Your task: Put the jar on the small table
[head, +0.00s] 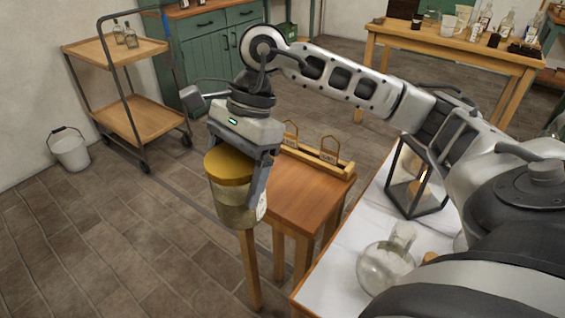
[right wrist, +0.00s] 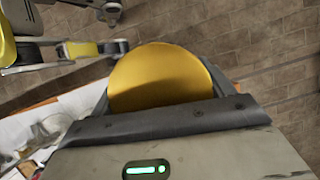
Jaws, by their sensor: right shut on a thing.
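The jar (head: 235,200) is glass with a wide gold lid and a pale label. My right gripper (head: 240,175) is shut on it and holds it upright in the head view, at the left side of the small table. The small table (head: 305,192) has a reddish-brown wooden top and legs. The jar hides part of its left edge. I cannot tell the height of the jar above the floor or the tabletop. In the right wrist view the gold lid (right wrist: 160,75) sits between the fingers.
A wooden rack (head: 318,158) with upright loops stands along the small table's back edge. A white-topped table (head: 335,265) at the right bears a lantern (head: 418,190) and a round glass flask (head: 384,268). A cart (head: 133,115) and a bucket (head: 70,150) stand at the left.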

